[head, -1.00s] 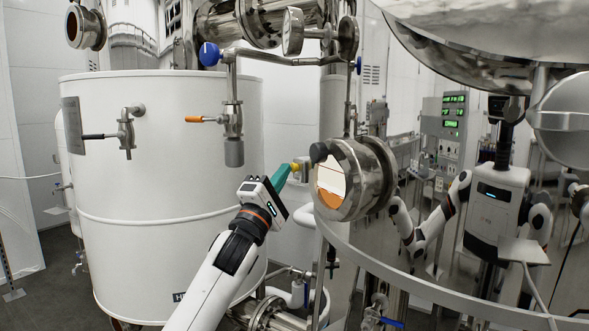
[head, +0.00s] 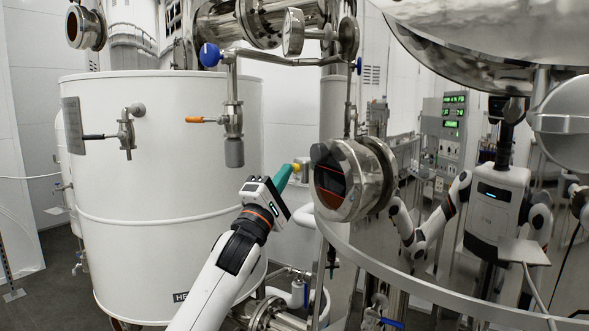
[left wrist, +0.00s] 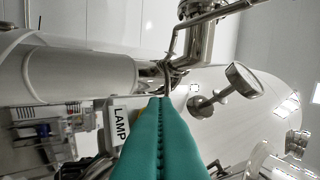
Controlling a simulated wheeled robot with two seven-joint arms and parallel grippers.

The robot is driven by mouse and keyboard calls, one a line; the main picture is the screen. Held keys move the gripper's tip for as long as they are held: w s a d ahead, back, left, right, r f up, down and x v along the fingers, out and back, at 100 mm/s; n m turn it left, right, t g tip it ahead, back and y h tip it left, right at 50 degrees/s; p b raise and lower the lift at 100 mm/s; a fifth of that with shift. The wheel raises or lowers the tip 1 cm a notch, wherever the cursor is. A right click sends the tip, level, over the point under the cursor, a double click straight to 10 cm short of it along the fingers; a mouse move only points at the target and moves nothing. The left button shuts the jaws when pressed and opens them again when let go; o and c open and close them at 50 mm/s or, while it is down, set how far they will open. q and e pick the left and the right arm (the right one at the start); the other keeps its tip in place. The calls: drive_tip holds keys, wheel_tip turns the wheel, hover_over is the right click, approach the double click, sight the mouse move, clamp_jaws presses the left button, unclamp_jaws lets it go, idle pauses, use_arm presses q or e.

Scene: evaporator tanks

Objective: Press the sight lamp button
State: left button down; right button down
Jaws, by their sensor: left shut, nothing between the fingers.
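The sight glass (head: 332,181) is a round steel port on the shiny tank, and its pane is dark with faint reddish lines. A small yellow button (head: 296,167) sits just left of it on a grey box. My left gripper (head: 288,167) has teal fingers, shut and empty, with tips right beside the button; I cannot tell whether they touch it. In the left wrist view the shut fingers (left wrist: 162,102) cover most of the button, leaving a yellow sliver at their left edge beside a white LAMP label (left wrist: 119,123). My right gripper is not in view.
A white tank (head: 165,240) with valves stands at left. A shiny steel tank (head: 440,240) with a rim fills the right and mirrors my body. A pressure gauge (head: 293,31) and pipes (head: 280,58) hang above my left arm.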

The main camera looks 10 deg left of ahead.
use_arm(q)
drive_tip(key=shift+w+d, duration=0.1)
idle(0.4)
drive_tip(key=shift+p, duration=0.3)
drive_tip(key=shift+s, duration=0.2)
drive_tip(key=s+a+p, duration=0.1)
drive_tip(key=s+a, duration=0.2)
drive_tip(key=a, duration=0.1)
drive_tip(key=shift+s+a, duration=0.35)
drive_tip(key=shift+s, duration=0.05)
